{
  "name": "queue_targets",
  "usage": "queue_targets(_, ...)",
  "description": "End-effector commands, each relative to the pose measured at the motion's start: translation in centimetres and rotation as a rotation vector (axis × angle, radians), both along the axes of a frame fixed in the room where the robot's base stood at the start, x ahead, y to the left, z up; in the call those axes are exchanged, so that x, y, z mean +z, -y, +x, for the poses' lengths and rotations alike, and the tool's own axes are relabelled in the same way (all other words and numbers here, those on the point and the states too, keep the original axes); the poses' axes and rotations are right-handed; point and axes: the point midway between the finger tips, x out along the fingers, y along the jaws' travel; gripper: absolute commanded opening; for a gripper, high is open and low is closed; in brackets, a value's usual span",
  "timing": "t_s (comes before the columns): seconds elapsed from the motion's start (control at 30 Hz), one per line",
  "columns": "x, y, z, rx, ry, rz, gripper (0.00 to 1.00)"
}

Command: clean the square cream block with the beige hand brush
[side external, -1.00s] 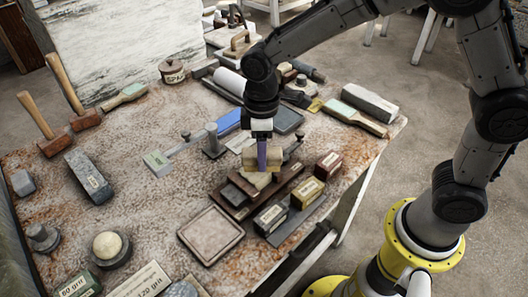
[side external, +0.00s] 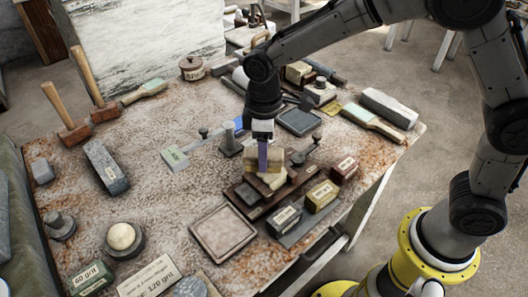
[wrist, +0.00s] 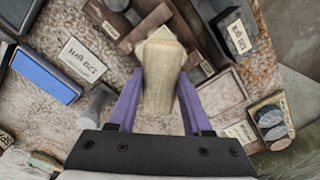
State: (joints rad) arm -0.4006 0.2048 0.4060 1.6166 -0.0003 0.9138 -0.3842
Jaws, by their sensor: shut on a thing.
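My gripper (side external: 263,158) is shut on the beige hand brush (side external: 251,161), a pale wooden piece between its purple fingers. In the wrist view the brush (wrist: 160,80) hangs between both fingertips, with a paler end pointing away from me. A pale cream piece (side external: 273,180) shows directly under the brush, above a dark brown wooden rack (side external: 262,207). I cannot tell whether it is the brush's bristles or the square cream block, or whether the two touch. The brush's underside is hidden.
A shallow square tray (side external: 223,232) lies in front of the rack. Small labelled boxes (side external: 322,196) stand to its right. The middle left of the table is bare.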

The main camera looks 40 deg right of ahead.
Motion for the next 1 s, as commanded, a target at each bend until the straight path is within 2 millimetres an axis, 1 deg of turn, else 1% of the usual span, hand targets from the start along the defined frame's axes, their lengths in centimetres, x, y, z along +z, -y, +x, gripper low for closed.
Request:
queue_targets(0.77,-1.2,0.0,0.0,0.000,0.000,0.000,0.05)
queue_targets(1.0,-1.0,-0.7,0.7,0.000,0.001,0.001,0.05)
